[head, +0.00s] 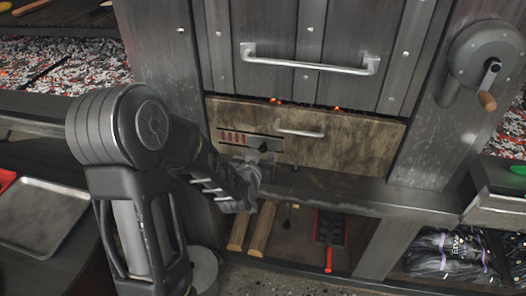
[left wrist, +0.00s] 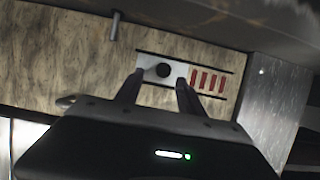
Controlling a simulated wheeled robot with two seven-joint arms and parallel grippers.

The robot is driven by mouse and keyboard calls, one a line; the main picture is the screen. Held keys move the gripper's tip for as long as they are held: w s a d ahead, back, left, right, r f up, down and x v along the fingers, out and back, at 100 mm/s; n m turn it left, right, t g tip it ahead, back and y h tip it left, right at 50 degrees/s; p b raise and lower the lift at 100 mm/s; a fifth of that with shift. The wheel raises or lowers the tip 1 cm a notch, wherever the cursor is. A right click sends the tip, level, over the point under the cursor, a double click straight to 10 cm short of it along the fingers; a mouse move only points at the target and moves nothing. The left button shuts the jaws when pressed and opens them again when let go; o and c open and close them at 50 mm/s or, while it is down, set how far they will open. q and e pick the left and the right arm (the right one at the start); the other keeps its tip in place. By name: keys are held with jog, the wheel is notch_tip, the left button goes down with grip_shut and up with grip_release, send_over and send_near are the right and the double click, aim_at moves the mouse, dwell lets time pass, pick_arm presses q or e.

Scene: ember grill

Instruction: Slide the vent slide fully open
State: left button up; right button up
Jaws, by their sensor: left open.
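The vent slide (left wrist: 148,67) is a light metal plate with a round black knob (left wrist: 163,70), set in a dark-edged track on the brown stone-like panel. In the head view the knob (head: 264,147) is at the right part of the track. Several red slots (left wrist: 207,80) show uncovered beside the plate, left of the knob in the head view (head: 233,138). My left gripper (head: 256,168) is just below and in front of the vent. In the left wrist view its open fingers (left wrist: 160,84) point at the knob, one tip on each side; contact cannot be told.
A horizontal handle (head: 300,133) is on the same panel, right of the vent. A grey ledge (head: 345,195) runs below the panel. A grill door with a long handle (head: 310,60) is above. A crank (head: 488,85) is at the right.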

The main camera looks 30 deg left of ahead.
pick_arm(q)
jog(key=v, duration=0.3)
jog(key=shift+s, duration=0.1)
dwell(0.4)
jog(key=s+d+f+m+g+h+p, duration=0.1)
jog(key=s+d+f+g+h, duration=0.2)
jog(key=d+f, duration=0.5)
jog(key=s+d+f+g+h+p, duration=0.1)
jog(key=s+d+f+g+h, duration=0.25)
jog(key=d+f, duration=0.45)
jog(key=s+d+f+g+h+p, duration=0.1)
jog(key=s+d+f+g, duration=0.1)
jog(key=s+d+f, duration=0.2)
jog(key=s+d+f+m+g+h+p, duration=0.1)
jog(key=s+d+f+g, duration=0.2)
jog(key=s, duration=1)
jog(key=d+f, duration=0.2)
jog(key=d, duration=0.3)
jog(key=shift+d+f, duration=0.25)
